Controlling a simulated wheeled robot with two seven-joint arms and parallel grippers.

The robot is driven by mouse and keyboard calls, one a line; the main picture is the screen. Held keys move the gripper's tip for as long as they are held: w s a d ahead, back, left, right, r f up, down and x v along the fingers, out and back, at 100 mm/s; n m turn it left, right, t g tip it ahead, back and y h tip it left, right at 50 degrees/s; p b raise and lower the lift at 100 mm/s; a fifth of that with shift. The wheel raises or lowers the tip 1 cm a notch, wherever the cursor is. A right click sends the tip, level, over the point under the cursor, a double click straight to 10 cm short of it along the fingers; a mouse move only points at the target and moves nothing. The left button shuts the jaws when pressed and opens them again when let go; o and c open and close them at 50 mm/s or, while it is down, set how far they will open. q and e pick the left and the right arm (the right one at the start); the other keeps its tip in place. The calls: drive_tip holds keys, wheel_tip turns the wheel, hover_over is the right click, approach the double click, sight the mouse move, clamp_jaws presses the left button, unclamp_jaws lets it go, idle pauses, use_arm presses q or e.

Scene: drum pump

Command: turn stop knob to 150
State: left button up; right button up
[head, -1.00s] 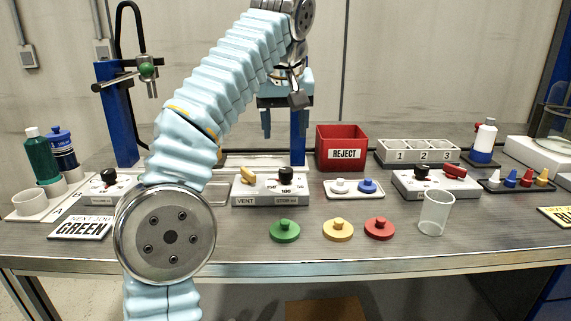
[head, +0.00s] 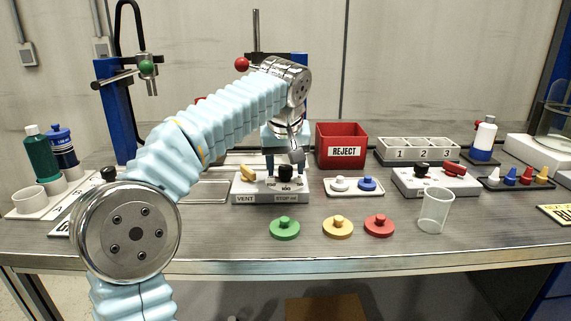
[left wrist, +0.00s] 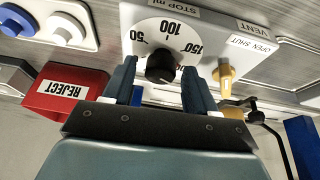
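The black stop knob (head: 286,173) sits on the right half of the white panel box (head: 257,197) labelled VENT and STOP ml. In the left wrist view, the knob (left wrist: 160,66) stands on a white dial (left wrist: 166,40) marked 50, 100 and 150. Its pointer is too dark to read. My left gripper (head: 284,162) is low at the knob from behind. In the left wrist view, its two fingers (left wrist: 158,72) are apart, one on each side of the knob, with gaps visible. My right gripper is not in view.
The yellow vent lever (head: 248,174) stands close beside the stop knob. A small tray with white and blue knobs (head: 354,190) is to the right. The red REJECT bin (head: 341,146) is behind. Green, yellow and red discs (head: 338,229) lie in front.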

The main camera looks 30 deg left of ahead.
use_arm(q)
drive_tip(key=c, duration=0.9)
drive_tip(key=shift+n, duration=0.3)
drive_tip(key=n, duration=0.2)
drive_tip(key=n+g+y, duration=0.1)
drive_tip(key=n, duration=0.1)
drive_tip(key=shift+w+d+n+y, duration=0.1)
drive_tip(key=shift+d+n+y, duration=0.1)
drive_tip(key=shift+n+y, duration=0.1)
drive_tip(key=n+g, duration=0.1)
drive_tip(key=n, duration=0.1)
drive_tip(key=n+g, duration=0.1)
drive_tip(key=n, duration=0.2)
drive_tip(key=shift+w+n+y, duration=0.15)
drive_tip(key=shift+n+y, duration=0.15)
drive_tip(key=shift+y, duration=0.1)
drive_tip(key=shift+g, duration=0.3)
drive_tip(key=o, duration=1)
